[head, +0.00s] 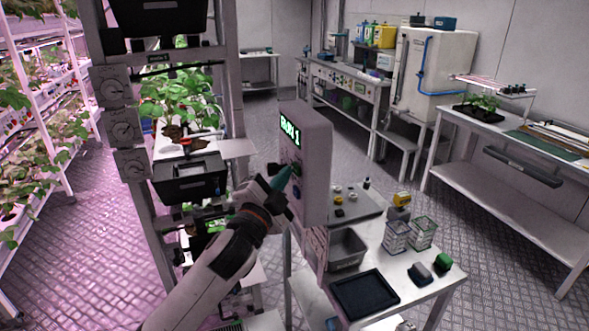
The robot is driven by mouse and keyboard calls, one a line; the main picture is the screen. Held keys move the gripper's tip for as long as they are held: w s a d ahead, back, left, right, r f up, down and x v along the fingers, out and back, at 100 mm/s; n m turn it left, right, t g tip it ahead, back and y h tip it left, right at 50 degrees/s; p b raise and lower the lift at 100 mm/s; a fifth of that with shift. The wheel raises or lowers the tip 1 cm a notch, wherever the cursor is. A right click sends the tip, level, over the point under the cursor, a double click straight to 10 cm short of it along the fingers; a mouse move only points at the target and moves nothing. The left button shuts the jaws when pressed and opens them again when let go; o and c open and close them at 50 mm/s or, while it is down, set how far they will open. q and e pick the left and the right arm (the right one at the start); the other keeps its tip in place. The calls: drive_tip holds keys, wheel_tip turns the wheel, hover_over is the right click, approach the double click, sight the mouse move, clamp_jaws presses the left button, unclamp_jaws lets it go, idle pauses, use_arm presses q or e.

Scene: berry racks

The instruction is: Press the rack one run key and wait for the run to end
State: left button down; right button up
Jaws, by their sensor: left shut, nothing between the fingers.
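A grey control box (318,160) stands upright in the middle of the view. Its display (290,134) is lit with green text that looks like "RUN 1". Keys sit on its face below the display, but they are small and partly hidden by my gripper, so I cannot tell which is which. My left gripper (283,177) is shut and empty, with its teal fingertips at the lower face of the box. I cannot tell whether the tips touch a key. My right gripper is not in view.
A rack with green plants (180,100), dials (122,125) and a black bin (189,178) stands left of the box. A low table to the right holds a black tray (364,294), a grey bin (345,250) and clear punnets (396,236). Benches line the far wall.

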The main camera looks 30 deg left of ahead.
use_arm(q)
drive_tip(key=shift+s+a, duration=0.35)
drive_tip(key=shift+s, duration=0.05)
drive_tip(key=s+a, duration=0.3)
drive_tip(key=shift+s+a, duration=0.1)
drive_tip(key=shift+s, duration=0.3)
idle(0.8)
